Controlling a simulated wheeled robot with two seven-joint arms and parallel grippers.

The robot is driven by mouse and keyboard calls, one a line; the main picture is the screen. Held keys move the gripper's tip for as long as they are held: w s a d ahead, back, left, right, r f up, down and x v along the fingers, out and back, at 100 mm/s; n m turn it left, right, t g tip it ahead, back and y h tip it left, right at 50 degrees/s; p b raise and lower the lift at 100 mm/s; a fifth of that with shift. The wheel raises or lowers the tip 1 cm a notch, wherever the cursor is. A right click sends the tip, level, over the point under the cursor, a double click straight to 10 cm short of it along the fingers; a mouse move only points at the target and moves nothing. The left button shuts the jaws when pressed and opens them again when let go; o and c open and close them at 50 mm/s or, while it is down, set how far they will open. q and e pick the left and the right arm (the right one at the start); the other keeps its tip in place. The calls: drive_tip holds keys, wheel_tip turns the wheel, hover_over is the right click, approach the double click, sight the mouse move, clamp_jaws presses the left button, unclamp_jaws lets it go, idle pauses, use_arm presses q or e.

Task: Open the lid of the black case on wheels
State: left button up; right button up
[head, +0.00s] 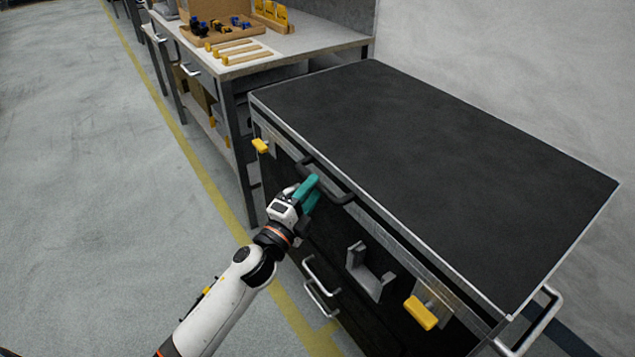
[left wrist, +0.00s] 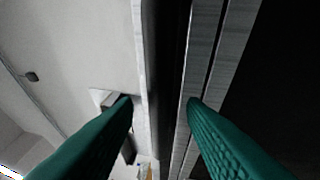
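The black case (head: 430,150) has a flat dark lid with metal edging, which is closed. A black handle (head: 338,194) is on the front near the lid's edge. Yellow latches sit at the front's left (head: 260,146) and right (head: 421,313). My left gripper (head: 312,190) has teal fingers and is at the front, beside the handle's left part. In the left wrist view, its fingers (left wrist: 160,104) stand apart, with the case's metal edging (left wrist: 197,70) and a dark strip showing between and beyond them. I cannot tell whether the handle lies between them. My right gripper is out of view.
A workbench (head: 318,38) with tools stands behind on the left. Open floor (head: 100,180) lies to the left.

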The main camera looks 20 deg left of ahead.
use_arm(q)
drive_tip(key=shift+x, duration=1.3)
clamp_jaws()
